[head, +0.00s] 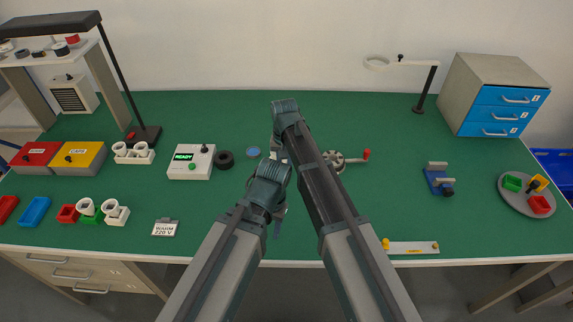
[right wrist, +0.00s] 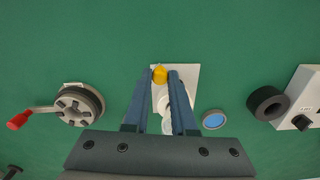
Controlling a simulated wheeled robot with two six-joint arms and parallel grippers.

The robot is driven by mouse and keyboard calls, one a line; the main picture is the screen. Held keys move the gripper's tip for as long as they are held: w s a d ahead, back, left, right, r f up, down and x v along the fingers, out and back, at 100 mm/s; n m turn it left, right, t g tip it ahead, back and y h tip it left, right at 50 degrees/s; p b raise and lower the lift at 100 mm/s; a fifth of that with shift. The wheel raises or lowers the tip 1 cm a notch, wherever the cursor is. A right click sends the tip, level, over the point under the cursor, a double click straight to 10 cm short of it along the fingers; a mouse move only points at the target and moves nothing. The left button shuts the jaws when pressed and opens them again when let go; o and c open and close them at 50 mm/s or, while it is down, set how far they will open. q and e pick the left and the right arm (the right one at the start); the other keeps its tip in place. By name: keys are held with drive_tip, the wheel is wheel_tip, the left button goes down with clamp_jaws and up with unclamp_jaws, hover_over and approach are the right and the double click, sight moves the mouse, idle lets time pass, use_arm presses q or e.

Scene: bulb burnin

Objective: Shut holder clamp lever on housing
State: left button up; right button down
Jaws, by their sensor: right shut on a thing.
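In the right wrist view a white plate (right wrist: 187,80) lies on the green table, with a round yellow knob (right wrist: 160,74) on it and a white rounded part (right wrist: 167,103) behind the knob; I take these for the housing with its clamp lever. My right gripper (right wrist: 161,72) is shut on the yellow knob, its fingers on either side. Whether the lever is up or down cannot be told. In the head view my right gripper (head: 277,148) points down at mid-table and the arms hide most of the housing. My left gripper (head: 278,224) hangs nearer the front edge, its jaws unclear.
A blue disc (head: 253,152), a black ring (head: 224,160) and a tester reading READY (head: 191,162) stand left of the grippers. A reel with a red crank (head: 337,161) stands close on the right.

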drive_tip(key=shift+s+a+m, duration=0.2)
drive_tip(key=shift+a+m, duration=0.1)
drive_tip(key=shift+m, duration=0.6)
drive_tip(key=c, duration=0.7)
unclamp_jaws()
use_arm(q)
drive_tip(key=shift+r, duration=0.15)
use_arm(e)
drive_tip(key=shift+r, duration=0.15)
use_arm(q)
wheel_tip(320, 180, up, 14)
drive_tip(key=p, duration=1.4)
drive_tip(key=shift+f, duration=0.2)
use_arm(e)
wheel_tip(320, 180, up, 14)
drive_tip(key=shift+f, duration=0.2)
drive_tip(key=shift+f, duration=0.1)
